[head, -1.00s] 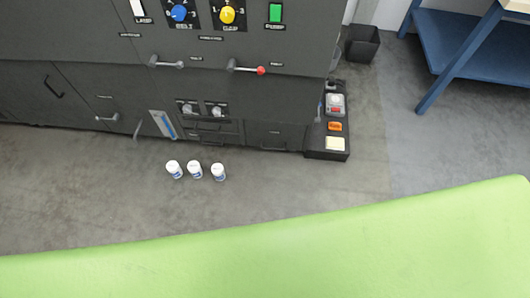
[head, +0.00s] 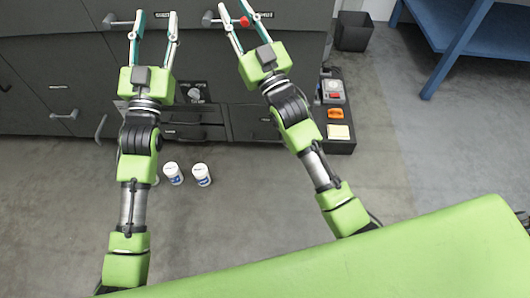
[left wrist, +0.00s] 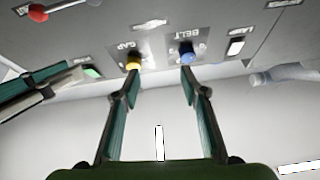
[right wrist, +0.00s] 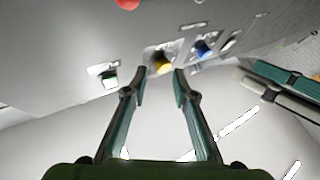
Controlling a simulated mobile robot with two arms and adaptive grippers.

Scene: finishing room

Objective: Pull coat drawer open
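The dark grey cabinet (head: 60,60) has several drawers and doors, but I cannot read which label says coat. Small drawers (head: 192,132) show low on its front, partly between my arms. A bar handle (head: 64,115) is on the front at left. My left gripper (head: 154,20) is open and empty, raised before the upper cabinet. My right gripper (head: 232,14) is open, with a red-tipped lever (head: 246,21) appearing at its fingers; contact cannot be told. In both wrist views nothing is between the fingers, and a panel with yellow (left wrist: 133,62) and blue knobs (left wrist: 187,58) lies beyond.
White bottles (head: 202,175) stand on the floor before the cabinet, one mostly hidden by my left arm. A low black box (head: 338,115) with a red button juts out at right. A dark bin (head: 353,32) and a blue table (head: 470,35) stand farther right.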

